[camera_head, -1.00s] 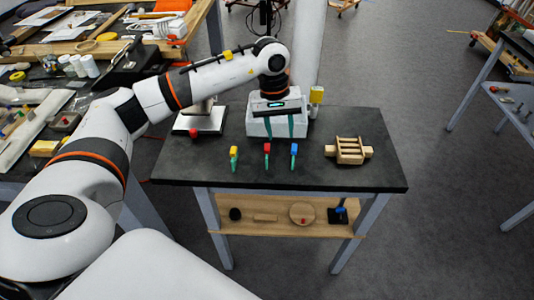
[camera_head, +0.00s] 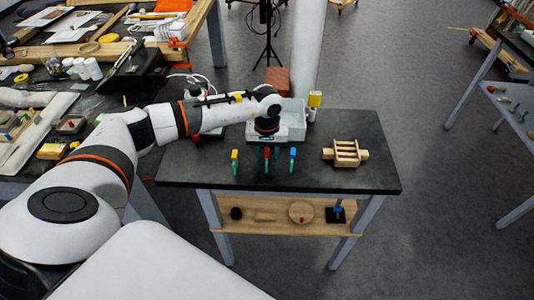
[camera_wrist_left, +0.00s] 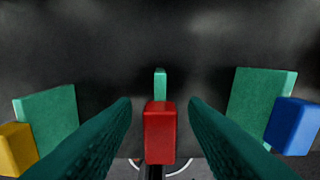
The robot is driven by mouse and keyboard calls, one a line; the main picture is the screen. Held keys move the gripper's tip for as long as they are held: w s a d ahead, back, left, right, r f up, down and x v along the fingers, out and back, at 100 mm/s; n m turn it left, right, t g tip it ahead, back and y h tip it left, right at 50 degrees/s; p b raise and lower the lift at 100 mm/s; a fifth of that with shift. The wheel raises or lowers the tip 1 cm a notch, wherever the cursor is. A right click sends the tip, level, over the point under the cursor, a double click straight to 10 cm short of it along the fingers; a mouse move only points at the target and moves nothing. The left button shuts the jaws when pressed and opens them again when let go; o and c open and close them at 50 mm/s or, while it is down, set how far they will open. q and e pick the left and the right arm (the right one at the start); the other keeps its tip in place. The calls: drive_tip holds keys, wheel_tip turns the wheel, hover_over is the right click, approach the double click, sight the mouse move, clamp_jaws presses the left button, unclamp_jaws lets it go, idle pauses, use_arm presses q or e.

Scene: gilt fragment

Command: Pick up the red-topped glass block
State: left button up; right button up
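The red-topped glass block (camera_wrist_left: 160,132) shows between my left gripper's two teal fingers in the left wrist view, with its green glass part (camera_wrist_left: 160,84) beyond the red top. It also shows in the head view (camera_head: 267,153), in the middle of a row on the dark table. My left gripper (camera_head: 267,149) is open above and around the block, with a visible gap on both sides. Whether the fingertips are level with the red top is hard to tell. My right gripper is out of view.
A yellow-topped block (camera_head: 234,155) and a blue-topped block (camera_head: 293,153) stand close on either side. A white bin (camera_head: 291,112) is behind my gripper. A slatted wooden rack (camera_head: 345,153) stands to the right. The table's front strip (camera_head: 290,180) is clear.

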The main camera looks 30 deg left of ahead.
use_arm(q)
drive_tip(key=shift+f, duration=0.45)
drive_tip(key=shift+c, duration=0.2)
clamp_jaws()
